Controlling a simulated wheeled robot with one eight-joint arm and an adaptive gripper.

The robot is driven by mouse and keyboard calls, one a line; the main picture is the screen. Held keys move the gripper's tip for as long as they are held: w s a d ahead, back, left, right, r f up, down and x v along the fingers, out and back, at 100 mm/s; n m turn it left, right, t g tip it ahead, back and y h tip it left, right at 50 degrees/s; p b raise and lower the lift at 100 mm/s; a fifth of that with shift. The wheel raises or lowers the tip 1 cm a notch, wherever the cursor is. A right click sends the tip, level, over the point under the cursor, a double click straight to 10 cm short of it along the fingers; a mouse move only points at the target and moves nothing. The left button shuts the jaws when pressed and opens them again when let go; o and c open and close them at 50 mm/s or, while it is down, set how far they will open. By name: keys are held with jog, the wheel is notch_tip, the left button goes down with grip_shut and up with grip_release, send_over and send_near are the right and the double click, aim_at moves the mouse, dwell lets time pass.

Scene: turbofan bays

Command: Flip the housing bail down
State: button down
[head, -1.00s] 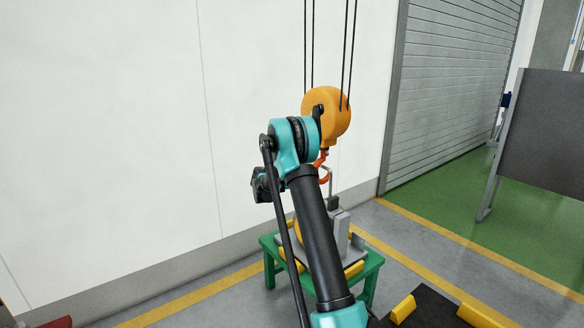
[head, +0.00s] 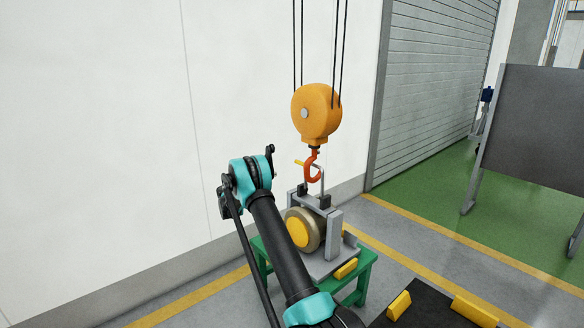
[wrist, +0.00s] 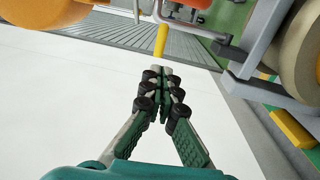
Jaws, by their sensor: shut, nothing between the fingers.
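The housing (head: 334,231) is a grey bracket around a round brass-and-yellow body on a green stand. Its bail, a thin metal bar (head: 323,178) with a yellow grip (head: 299,162), stands up above the housing beside the orange-red hook (head: 312,167). I cannot tell whether the hook passes through the bail. In the wrist view the yellow grip (wrist: 161,40) shows just beyond the tips of my gripper (wrist: 154,72), with the bail's grey bar (wrist: 190,27) running right to the housing. My gripper is shut and empty; contact with the grip is not clear. In the head view my arm hides the fingers.
The yellow hoist block (head: 316,112) hangs on cables over the housing; it also fills the upper left of the wrist view (wrist: 40,12). The green stand (head: 366,268) is close to the white wall (head: 110,120). A dark tray (head: 425,310) with yellow blocks is at front right.

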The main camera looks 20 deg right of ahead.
aim_at(298, 163)
jog(key=x, duration=1.4)
jog(key=shift+r, duration=0.1)
jog(key=shift+d, duration=0.1)
